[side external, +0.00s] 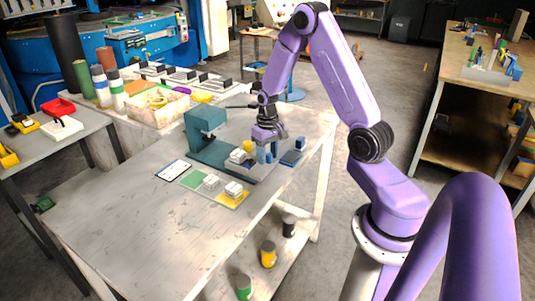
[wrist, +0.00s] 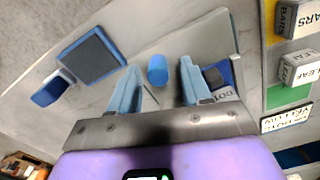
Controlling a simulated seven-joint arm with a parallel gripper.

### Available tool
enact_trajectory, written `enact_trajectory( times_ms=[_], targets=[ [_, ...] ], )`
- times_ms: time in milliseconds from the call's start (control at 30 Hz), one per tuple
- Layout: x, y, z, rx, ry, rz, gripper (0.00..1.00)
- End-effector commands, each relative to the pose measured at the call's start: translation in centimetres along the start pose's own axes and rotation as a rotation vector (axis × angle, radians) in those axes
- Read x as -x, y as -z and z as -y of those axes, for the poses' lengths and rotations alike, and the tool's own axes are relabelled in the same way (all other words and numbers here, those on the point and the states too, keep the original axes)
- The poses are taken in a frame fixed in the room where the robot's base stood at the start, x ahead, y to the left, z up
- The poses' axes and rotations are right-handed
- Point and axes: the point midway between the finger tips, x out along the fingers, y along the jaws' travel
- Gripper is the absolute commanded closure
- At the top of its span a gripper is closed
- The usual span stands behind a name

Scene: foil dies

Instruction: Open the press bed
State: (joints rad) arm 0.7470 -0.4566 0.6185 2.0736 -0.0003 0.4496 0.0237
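The teal press (side external: 203,122) stands on the table, with its grey bed (side external: 262,172) low at its front right. In the wrist view a round blue knob (wrist: 157,70) rises from a pale grey surface. My gripper (side external: 268,157) is lowered over the bed's right end. In the wrist view my gripper (wrist: 158,88) is open, its light-blue fingers on either side of the knob with gaps visible.
A white card (side external: 173,170) reading "DOTS YELLOW" lies left of a green and yellow strip (side external: 192,181) with white labelled blocks (side external: 233,189). A dark pad with a blue edge (side external: 292,159) lies right of my gripper. The table's front left is clear.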

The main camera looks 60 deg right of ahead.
Motion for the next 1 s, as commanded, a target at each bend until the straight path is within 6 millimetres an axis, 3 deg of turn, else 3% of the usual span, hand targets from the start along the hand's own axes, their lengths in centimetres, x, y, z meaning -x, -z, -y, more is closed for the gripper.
enact_trajectory(
  times_ms=[200,367,1000],
  targets=[
    [0.2,0.0,0.0,0.0,0.0,-0.001,0.52],
    [1.7,0.1,0.0,0.0,0.0,-0.005,0.52],
    [14.1,0.1,0.0,0.0,0.0,-0.006,0.52]
  ],
)
